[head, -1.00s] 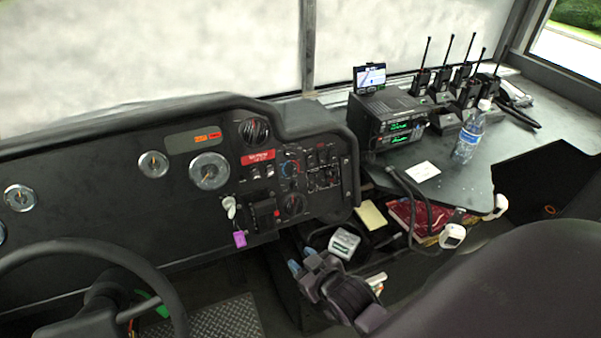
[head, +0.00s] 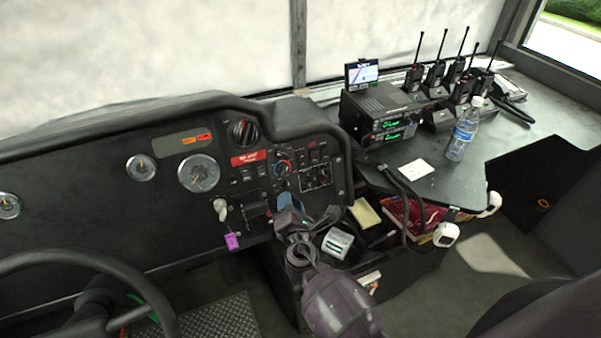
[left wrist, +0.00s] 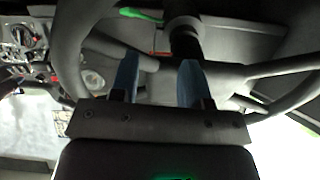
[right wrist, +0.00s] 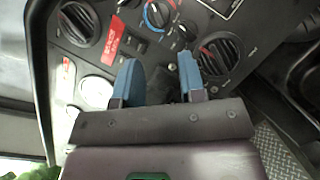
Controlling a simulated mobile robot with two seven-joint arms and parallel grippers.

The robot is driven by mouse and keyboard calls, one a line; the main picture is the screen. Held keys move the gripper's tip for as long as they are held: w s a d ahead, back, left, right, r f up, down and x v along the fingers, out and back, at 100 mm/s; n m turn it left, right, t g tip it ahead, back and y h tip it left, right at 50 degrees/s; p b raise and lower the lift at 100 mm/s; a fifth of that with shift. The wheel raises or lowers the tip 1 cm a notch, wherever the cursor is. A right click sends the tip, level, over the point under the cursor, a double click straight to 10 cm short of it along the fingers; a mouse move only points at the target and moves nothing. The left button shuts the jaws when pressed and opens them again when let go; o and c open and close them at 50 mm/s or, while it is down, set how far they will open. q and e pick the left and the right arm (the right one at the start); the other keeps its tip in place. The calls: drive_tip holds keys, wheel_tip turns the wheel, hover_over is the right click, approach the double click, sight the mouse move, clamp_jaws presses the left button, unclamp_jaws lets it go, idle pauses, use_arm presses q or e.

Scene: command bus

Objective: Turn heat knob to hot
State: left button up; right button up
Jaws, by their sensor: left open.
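The heat knob (head: 283,167) is a small dark round knob with a blue and red arc on the dashboard panel. It also shows near the top of the right wrist view (right wrist: 157,15). Which way it points is too small to tell. My right gripper (head: 307,208) is in front of the panel, below and slightly right of the knob in the head view, apart from it. In the right wrist view its blue fingers (right wrist: 158,62) are spread with nothing gripped between them. My left gripper (left wrist: 159,65) is open and empty near the steering wheel, outside the head view.
The steering wheel (head: 150,290) is at the lower left. A key with a purple tag (head: 232,241) hangs from the panel. Round air vents (right wrist: 219,57) flank the knob. A side table on the right holds radios (head: 383,112) and a water bottle (head: 464,135).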

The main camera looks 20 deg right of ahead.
sight(286, 172)
use_arm(q)
drive_tip(key=shift+s+d+f, duration=0.1)
drive_tip(key=shift+s, duration=0.1)
use_arm(e)
drive_tip(key=w+n, duration=0.1)
drive_tip(key=w, duration=0.2)
drive_tip(key=w+d+n, duration=0.1)
drive_tip(key=w, duration=0.2)
drive_tip(key=w+d+n+b, duration=0.1)
drive_tip(key=w, duration=0.2)
drive_tip(key=shift+w+d+n, duration=0.2)
drive_tip(key=shift+w+n, duration=0.1)
drive_tip(key=shift+w, duration=0.05)
drive_tip(key=shift+w+d+r, duration=0.1)
drive_tip(key=shift+w, duration=0.3)
use_arm(q)
drive_tip(key=shift+w+f, duration=0.2)
drive_tip(key=shift+w, duration=0.2)
